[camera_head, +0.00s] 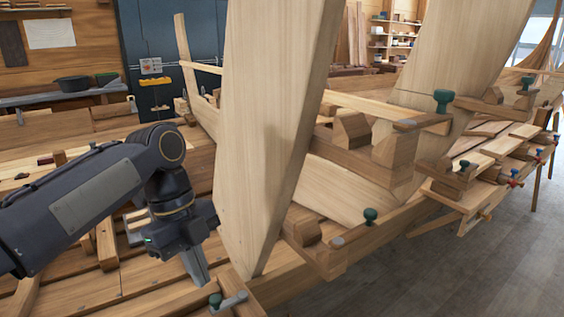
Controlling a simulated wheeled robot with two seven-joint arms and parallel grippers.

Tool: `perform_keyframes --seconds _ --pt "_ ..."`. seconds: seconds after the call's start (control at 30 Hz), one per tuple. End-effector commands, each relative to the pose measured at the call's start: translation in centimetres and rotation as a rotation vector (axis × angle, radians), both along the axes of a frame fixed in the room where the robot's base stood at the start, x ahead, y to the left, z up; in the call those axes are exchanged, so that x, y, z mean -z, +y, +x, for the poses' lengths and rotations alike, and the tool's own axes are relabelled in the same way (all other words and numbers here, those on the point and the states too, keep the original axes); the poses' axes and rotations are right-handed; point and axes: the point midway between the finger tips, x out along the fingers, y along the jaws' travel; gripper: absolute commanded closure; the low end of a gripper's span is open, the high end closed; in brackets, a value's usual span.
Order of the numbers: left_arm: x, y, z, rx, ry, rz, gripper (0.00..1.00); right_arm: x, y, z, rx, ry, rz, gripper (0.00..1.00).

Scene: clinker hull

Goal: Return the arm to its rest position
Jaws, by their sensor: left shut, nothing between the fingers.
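My left arm (95,195) comes in from the left, bent at a dark elbow joint. My left gripper (196,268) points down, shut and empty, just left of the foot of a tall wooden plank (270,110). Its fingertips are close above the wooden beams, near a green-knobbed clamp (229,301); I cannot tell whether they touch anything. My right gripper is not in view.
The tall plank stands close to the right of my left gripper. The wooden hull frame (350,190) with several green-knobbed clamps (370,215) extends right. The grey floor (450,270) at the lower right is clear. A workbench (60,95) stands at the back left.

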Motion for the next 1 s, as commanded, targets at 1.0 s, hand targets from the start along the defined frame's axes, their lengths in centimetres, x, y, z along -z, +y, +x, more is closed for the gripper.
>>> perform_keyframes --seconds 1.0 --pt "14.4 4.1 -14.8 -2.146 0.273 -0.403 1.0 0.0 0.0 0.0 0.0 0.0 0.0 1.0"
